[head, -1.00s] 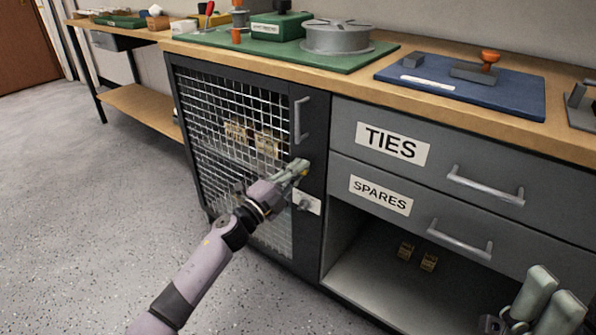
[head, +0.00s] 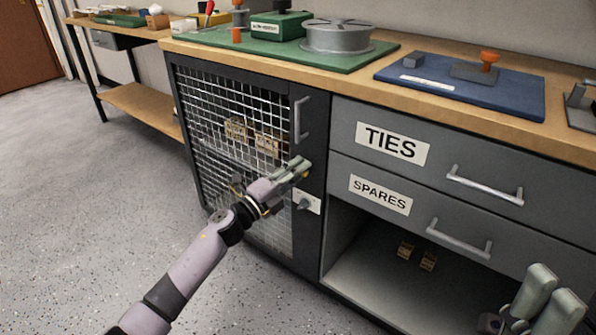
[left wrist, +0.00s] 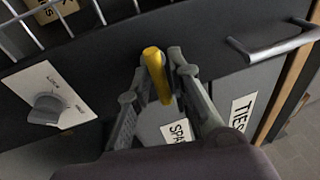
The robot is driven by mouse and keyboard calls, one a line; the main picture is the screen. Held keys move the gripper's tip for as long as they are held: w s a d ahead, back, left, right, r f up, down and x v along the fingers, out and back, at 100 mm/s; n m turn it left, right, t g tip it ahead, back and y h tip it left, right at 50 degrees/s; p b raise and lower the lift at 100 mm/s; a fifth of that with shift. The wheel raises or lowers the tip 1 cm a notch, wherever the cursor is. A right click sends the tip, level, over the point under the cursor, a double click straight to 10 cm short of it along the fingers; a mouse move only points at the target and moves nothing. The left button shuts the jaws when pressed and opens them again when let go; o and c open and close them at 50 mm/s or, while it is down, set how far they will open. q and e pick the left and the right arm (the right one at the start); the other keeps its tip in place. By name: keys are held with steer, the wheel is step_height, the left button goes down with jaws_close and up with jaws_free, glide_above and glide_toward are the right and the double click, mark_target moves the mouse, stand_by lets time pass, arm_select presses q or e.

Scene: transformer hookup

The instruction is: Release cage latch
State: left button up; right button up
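The cage door (head: 232,110) has a wire mesh front and a dark frame, and it looks shut. A yellow latch lever (left wrist: 156,75) stands on the dark frame in the left wrist view. My left gripper (head: 301,167) is at this frame, below the door handle (head: 301,120). Its fingers (left wrist: 160,85) lie close on both sides of the lever and appear shut on it. A grey knob (left wrist: 47,110) on a white plate with lettering sits beside the gripper; it also shows in the head view (head: 305,204). My right gripper (head: 530,305) is partly cut off at bottom right.
Drawers labelled TIES (head: 392,143) and SPARES (head: 380,195) are shut, right of the cage. An open shelf bay (head: 370,285) lies below them. The bench top holds a green mat (head: 365,62) and a blue board (head: 520,95). The floor at left is clear.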

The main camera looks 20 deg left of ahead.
arm_select(q)
steer(key=v, duration=1.2)
stand_by(0.3)
